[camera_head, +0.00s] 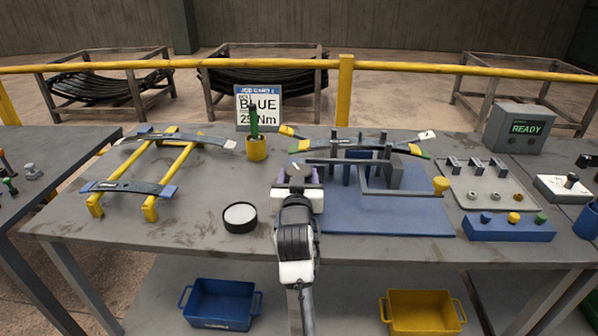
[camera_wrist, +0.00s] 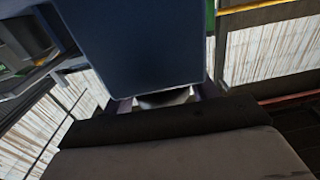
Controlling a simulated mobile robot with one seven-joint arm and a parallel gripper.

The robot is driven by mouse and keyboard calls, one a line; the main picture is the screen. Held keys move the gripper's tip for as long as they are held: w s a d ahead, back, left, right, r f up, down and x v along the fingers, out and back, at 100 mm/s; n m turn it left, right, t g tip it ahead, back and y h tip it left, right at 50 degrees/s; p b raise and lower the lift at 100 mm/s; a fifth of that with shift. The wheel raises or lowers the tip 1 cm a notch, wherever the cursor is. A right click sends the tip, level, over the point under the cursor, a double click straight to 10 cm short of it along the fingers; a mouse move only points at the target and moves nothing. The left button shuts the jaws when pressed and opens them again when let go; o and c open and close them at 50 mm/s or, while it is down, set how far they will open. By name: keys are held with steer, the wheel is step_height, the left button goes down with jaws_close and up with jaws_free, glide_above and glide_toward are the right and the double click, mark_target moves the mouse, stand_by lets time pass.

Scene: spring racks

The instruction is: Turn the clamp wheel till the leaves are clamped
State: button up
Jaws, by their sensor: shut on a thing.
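The blue clamp fixture (camera_head: 385,222) stands on the table, right of centre in the head view. Dark curved leaves (camera_head: 365,154) lie across its grey uprights, with yellow, green and white marked ends. My gripper (camera_head: 298,178) is at the fixture's left front, its purple-sided fingers shut on a dark part with a white mark, apparently the clamp wheel (camera_head: 296,170). My own wrist hides much of it. In the wrist view a dark blue block (camera_wrist: 135,40) fills the space before the fingers. Whether the leaves are pressed tight cannot be told.
A grey bar with a yellow knob (camera_head: 440,185) reaches out at the fixture's right. A yellow rack (camera_head: 178,160) with leaves, a yellow cup (camera_head: 257,148) and a round black-rimmed dish (camera_head: 240,217) stand left. A "READY" box (camera_head: 520,128) stands back right.

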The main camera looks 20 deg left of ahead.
steer(key=m+h, duration=0.1)
steer(key=h, duration=0.1)
steer(key=m+h+b, duration=0.1)
steer(key=m+h, duration=0.1)
steer(key=shift+a+f+t, duration=0.15)
steer(key=shift+a+t, duration=0.05)
steer(key=shift+t, duration=0.2)
steer(key=shift+m+h+b, duration=1.1)
steer(key=shift+h+b, duration=0.15)
steer(key=shift+h, duration=1.15)
steer(key=o, duration=1)
steer(key=shift+c, duration=0.2)
steer(key=s+a+b, duration=0.2)
steer(key=s+b, duration=0.1)
steer(key=s, duration=1)
steer(key=shift+s, duration=0.35)
steer(key=shift+a, duration=0.1)
